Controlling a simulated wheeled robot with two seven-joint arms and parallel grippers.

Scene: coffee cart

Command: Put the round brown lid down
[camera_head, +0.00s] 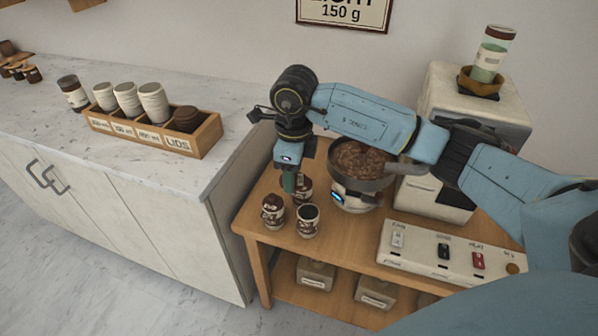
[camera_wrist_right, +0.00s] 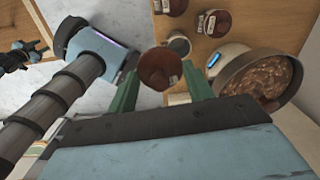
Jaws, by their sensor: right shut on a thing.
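My right gripper (camera_head: 290,186) reaches down over the left part of the wooden cart, above a group of small cups. In the right wrist view, the round brown lid (camera_wrist_right: 158,69) is held between the two green fingers of this gripper. In the head view the held lid cannot be made out. A cup with a brown top (camera_head: 272,207) and an open cup with a dark inside (camera_head: 307,220) stand just below the gripper. Another cup (camera_head: 305,190) is partly hidden behind the fingers.
A pan of brown beans (camera_head: 362,158) sits on a scale-like base right of the gripper. A white machine (camera_head: 440,190) and a switch panel (camera_head: 440,250) are farther right. A wooden box (camera_head: 207,140) with cups and lids stands on the marble counter (camera_head: 60,105) at left.

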